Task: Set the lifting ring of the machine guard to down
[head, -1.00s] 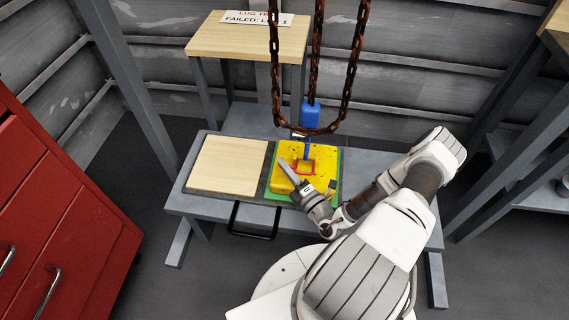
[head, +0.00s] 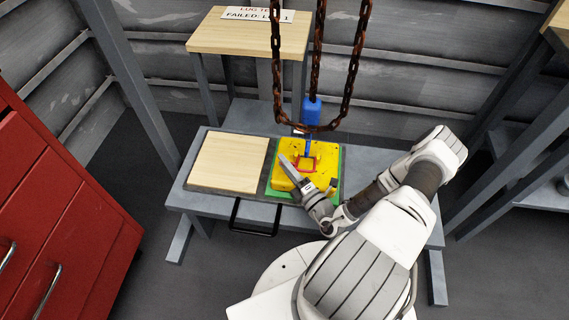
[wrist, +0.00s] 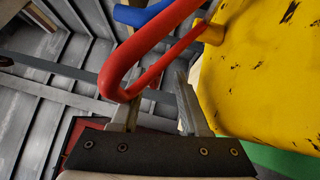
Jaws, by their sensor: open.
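The machine guard is a yellow block (head: 322,150) on a green base, on the bench in the head view. Its yellow face also fills the right of the wrist view (wrist: 265,75). My gripper (head: 287,166) is open beside the ring, low over the guard. Its two fingers (wrist: 160,98) show apart behind the ring's bend; I cannot tell whether they touch it.
A blue hook (head: 311,112) hangs on rusty chains (head: 347,75) right over the guard; its blue part (wrist: 155,13) passes near the ring. A wooden board (head: 228,162) lies left of the guard. A red cabinet (head: 60,215) stands at left.

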